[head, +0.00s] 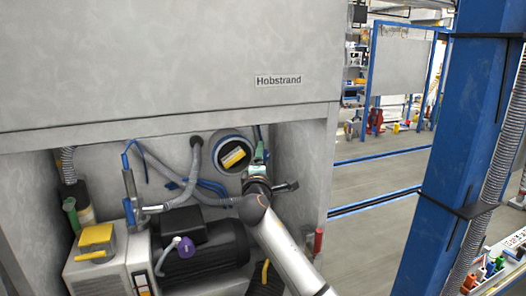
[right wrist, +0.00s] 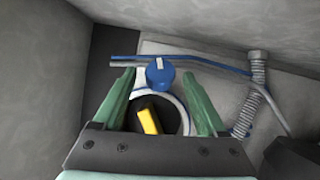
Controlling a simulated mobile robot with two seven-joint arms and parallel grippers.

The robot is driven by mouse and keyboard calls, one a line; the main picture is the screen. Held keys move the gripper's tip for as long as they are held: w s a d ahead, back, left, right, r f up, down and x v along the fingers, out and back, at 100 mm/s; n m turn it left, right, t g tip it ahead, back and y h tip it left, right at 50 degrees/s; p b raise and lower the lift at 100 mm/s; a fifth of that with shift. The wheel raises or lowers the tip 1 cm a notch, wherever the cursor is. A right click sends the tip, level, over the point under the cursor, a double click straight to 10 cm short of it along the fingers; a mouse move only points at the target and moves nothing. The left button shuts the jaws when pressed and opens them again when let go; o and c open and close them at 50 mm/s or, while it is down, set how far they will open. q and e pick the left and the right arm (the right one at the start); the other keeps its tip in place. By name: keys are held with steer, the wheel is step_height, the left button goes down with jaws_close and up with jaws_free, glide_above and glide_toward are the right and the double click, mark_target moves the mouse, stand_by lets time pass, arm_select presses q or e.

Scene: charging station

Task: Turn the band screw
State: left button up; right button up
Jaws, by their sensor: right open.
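A round black port (head: 232,150) with a blue-and-white rim and a yellow bar across it is set in the back wall of the cabinet recess. In the right wrist view, a blue knob (right wrist: 160,74) with a white mark sits at the rim's edge; it looks like the band screw, though no label shows. The port's yellow bar (right wrist: 149,121) shows below it. My right gripper (head: 262,152) is beside the port. In the right wrist view its green fingers (right wrist: 163,85) are apart, one on each side of the knob, with gaps. My left gripper is out of view.
Grey hoses (head: 178,190) and a black motor (head: 205,245) with a purple knob (head: 186,247) fill the recess's lower left. A pipe (right wrist: 190,60) runs close above the knob. The recess's right wall (head: 300,170) is near my right arm.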

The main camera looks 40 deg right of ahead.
steer(key=shift+x, duration=2.5)
jaws_close()
